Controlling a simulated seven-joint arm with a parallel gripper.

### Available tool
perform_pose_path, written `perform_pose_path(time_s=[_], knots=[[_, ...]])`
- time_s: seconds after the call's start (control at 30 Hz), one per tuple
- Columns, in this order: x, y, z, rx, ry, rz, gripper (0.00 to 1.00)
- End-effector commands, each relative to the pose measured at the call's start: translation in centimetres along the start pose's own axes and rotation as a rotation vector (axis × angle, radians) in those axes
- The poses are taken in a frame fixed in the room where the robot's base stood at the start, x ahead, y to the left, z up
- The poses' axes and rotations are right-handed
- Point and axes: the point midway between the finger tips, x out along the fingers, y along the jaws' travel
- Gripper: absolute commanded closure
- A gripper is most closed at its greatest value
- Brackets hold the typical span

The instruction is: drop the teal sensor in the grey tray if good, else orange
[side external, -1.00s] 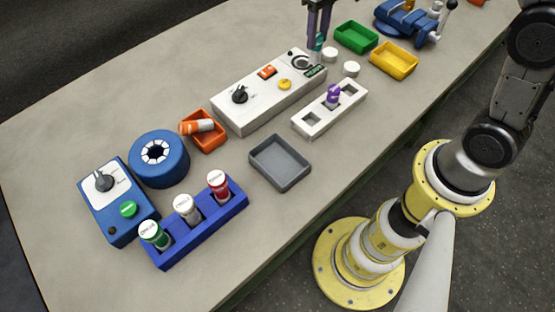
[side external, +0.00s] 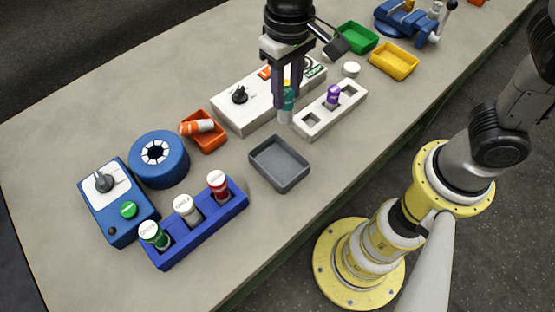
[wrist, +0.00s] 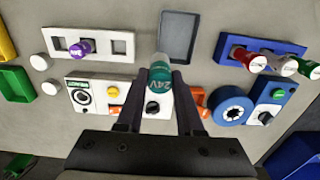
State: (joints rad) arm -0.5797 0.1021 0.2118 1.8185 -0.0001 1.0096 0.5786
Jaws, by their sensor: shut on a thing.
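My gripper (side external: 287,92) is shut on the teal sensor (side external: 287,106), which has a pale lower end and hangs upright above the bench between the white panel and the grey tray. In the wrist view the sensor (wrist: 160,72) sits between the fingertips, with "24V" on its teal end. The empty grey tray (side external: 280,166) is in front of it, to the lower left in the side view, and it also shows in the wrist view (wrist: 179,30). The orange tray (side external: 211,143) holds an orange and white cylinder (side external: 197,127).
The white panel (side external: 238,118) with knobs stands behind the sensor. A white block (side external: 310,124) with a purple part (side external: 333,94) is to the right. A blue rack (side external: 205,227) holds several tubes at lower left. A blue ring-shaped drum (side external: 159,172) and a blue control box (side external: 108,220) stand further left.

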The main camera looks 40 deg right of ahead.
Motion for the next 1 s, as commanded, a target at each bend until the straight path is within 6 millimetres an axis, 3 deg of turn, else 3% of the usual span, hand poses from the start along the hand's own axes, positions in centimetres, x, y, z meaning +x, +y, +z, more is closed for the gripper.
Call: perform_pose_path(time_s=[0.13,0.4,1.0], knots=[[0.0,-2.0,2.2,-0.005,0.001,-0.001,1.0],[4.4,-1.8,2.0,0.001,-0.002,0.001,1.0],[9.9,-1.8,2.0,0.001,-0.001,0.0,1.0]])
